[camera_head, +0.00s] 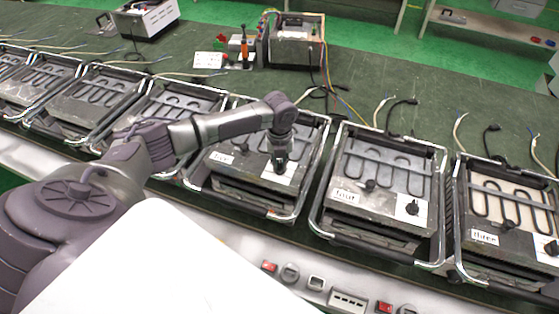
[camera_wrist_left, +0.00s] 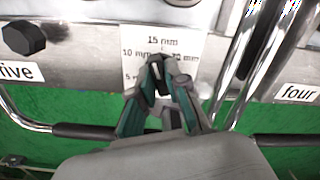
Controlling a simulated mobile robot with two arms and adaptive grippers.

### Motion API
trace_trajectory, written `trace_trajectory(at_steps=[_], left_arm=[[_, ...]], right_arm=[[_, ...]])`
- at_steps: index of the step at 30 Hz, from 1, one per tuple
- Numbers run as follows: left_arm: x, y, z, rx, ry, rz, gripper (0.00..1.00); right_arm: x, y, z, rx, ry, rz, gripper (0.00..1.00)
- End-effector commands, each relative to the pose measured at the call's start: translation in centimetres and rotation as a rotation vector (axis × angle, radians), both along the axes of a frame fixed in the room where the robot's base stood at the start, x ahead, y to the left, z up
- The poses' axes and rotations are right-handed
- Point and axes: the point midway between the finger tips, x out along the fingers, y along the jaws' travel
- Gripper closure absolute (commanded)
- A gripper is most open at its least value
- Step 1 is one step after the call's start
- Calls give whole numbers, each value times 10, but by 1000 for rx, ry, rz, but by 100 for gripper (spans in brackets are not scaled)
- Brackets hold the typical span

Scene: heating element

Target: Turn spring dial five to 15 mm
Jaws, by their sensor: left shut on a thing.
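The heating element unit labelled "five" (camera_head: 222,157) stands mid-row in the head view. Its label (camera_wrist_left: 16,72) is at the left of the wrist view. My left gripper (camera_head: 280,162) reaches down over the white scale card (camera_head: 291,171) at the unit's front right. In the wrist view my left gripper (camera_wrist_left: 165,75) is closed in front of the scale card (camera_wrist_left: 160,42), shut on spring dial five. The card shows "15 mm" at top, "10 mm" at left. My right gripper is not in view.
A black hexagonal knob (camera_wrist_left: 24,37) sits above the "five" label. Unit "four" (camera_head: 345,196) and unit "three" (camera_head: 484,237) stand to the right, with metal tube frames between. More units line the left. Boxes and tools (camera_head: 240,48) stand at the table's back.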

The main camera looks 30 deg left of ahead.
Motion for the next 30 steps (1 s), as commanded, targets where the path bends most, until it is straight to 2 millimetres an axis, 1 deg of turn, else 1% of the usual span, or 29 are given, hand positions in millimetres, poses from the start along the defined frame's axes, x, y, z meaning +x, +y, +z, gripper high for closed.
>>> trace_trajectory(at_steps=[6,15,21,30], left_arm=[[-1,-1,-1,-2,2,-175,100],[-1,-1,-1,-2,2,-330,100],[-1,-1,-1,-2,2,-374,100],[-1,-1,-1,-2,2,-386,100]], right_arm=[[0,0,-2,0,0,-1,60],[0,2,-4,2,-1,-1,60],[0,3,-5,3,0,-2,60],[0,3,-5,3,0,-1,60]])
